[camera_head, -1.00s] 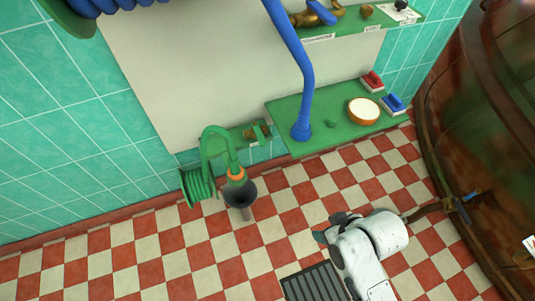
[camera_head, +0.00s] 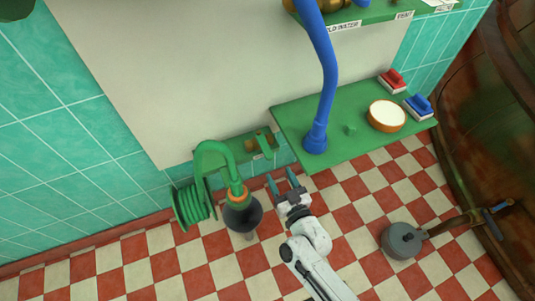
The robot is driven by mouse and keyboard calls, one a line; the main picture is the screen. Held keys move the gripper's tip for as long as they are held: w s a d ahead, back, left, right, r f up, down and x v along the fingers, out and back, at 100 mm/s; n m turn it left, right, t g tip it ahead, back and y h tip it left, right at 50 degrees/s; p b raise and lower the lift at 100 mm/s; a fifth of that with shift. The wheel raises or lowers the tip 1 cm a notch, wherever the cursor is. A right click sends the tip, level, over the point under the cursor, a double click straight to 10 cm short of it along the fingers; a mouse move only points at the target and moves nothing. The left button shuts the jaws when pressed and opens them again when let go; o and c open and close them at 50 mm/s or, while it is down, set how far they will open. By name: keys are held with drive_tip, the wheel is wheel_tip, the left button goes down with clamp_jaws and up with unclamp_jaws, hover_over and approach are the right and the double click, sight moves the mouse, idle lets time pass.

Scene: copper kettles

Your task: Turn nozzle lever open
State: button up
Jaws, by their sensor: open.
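A green lever (camera_head: 264,146) sits beside a small brass fitting (camera_head: 251,146) on a narrow green shelf (camera_head: 231,149) at the foot of the wall. I cannot tell for certain that it is the nozzle lever. My gripper (camera_head: 281,181) is open and empty, with its two fingers apart and pointing up the picture toward the wall. In the picture the fingertips lie just below and right of the green lever. I see no contact. A green hose (camera_head: 212,150) arches down to an orange ring (camera_head: 237,194) and a dark funnel-shaped nozzle (camera_head: 243,214), left of my gripper.
A blue hose (camera_head: 329,80) ends on a larger green shelf (camera_head: 298,118), right of the lever. A copper vat (camera_head: 495,140) stands right.

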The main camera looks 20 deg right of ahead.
sight(267, 151)
drive_tip(key=w+b, duration=0.3)
drive_tip(key=w, duration=0.7)
drive_tip(key=shift+w, duration=0.2)
drive_tip(key=shift+c, duration=0.2)
clamp_jaws()
